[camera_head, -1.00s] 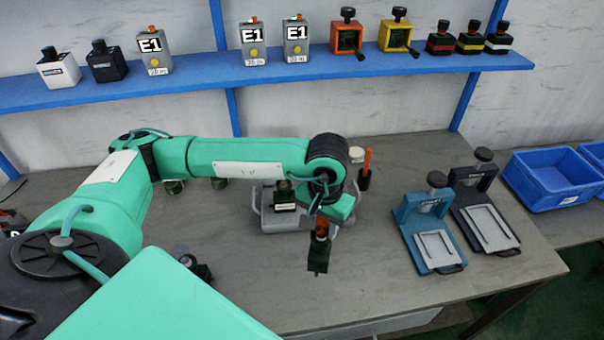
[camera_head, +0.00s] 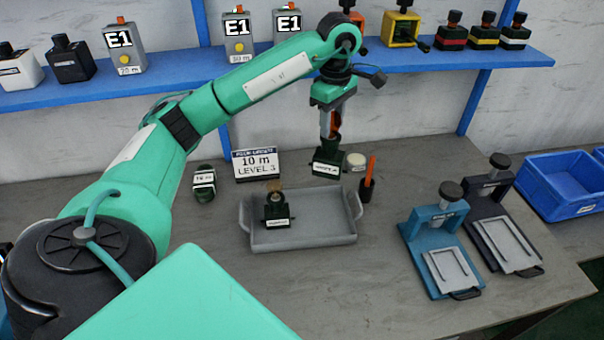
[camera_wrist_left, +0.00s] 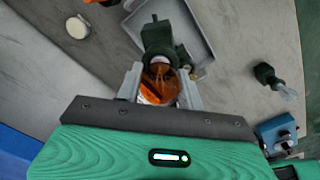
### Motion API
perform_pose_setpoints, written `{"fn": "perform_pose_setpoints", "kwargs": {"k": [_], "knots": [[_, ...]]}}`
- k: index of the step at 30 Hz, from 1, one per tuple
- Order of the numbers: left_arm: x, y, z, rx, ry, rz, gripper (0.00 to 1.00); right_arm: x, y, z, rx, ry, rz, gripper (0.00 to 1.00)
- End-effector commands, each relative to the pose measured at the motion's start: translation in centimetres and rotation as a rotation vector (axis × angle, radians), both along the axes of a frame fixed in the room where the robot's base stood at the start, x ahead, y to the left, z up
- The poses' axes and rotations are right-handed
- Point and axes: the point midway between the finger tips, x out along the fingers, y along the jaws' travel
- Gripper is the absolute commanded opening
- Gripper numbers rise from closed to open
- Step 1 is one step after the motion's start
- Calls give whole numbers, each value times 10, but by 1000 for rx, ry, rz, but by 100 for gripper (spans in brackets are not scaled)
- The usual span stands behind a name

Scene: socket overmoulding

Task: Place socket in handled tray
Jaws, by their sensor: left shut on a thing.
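My left gripper (camera_head: 328,134) points down and is shut on a dark green socket (camera_head: 327,162) with an orange-brown upper part. The held socket is above the back right part of the grey handled tray (camera_head: 325,232), near its back rim. In the left wrist view my left gripper (camera_wrist_left: 160,88) clasps the orange-brown part, and the dark green body (camera_wrist_left: 160,38) extends beyond the fingers. The tray also shows there (camera_wrist_left: 196,22). A second dark green socket (camera_head: 276,211) stands upright in the left half of the tray. My right gripper is not in view.
A white round piece (camera_head: 356,161) and an orange-handled tool (camera_head: 369,174) stand behind right. Blue (camera_head: 440,250) and dark (camera_head: 505,235) fixtures and a blue bin (camera_head: 570,190) are farther right.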

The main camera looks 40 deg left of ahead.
Motion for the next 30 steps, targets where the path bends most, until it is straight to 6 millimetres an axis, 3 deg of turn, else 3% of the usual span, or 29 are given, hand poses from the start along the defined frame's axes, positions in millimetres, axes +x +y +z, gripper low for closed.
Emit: {"fn": "perform_pose_setpoints", "kwargs": {"k": [5, 11, 21, 30], "knots": [[1, 4, -15, 0, 5, 41, 0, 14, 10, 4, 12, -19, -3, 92], [0, 4, -63, 0, 8, 39, 0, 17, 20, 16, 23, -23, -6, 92], [0, 3, -141, 0, 4, 38, 0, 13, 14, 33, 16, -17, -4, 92], [0, 3, -167, 1, 2, 37, 0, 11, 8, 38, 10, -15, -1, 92]]}}
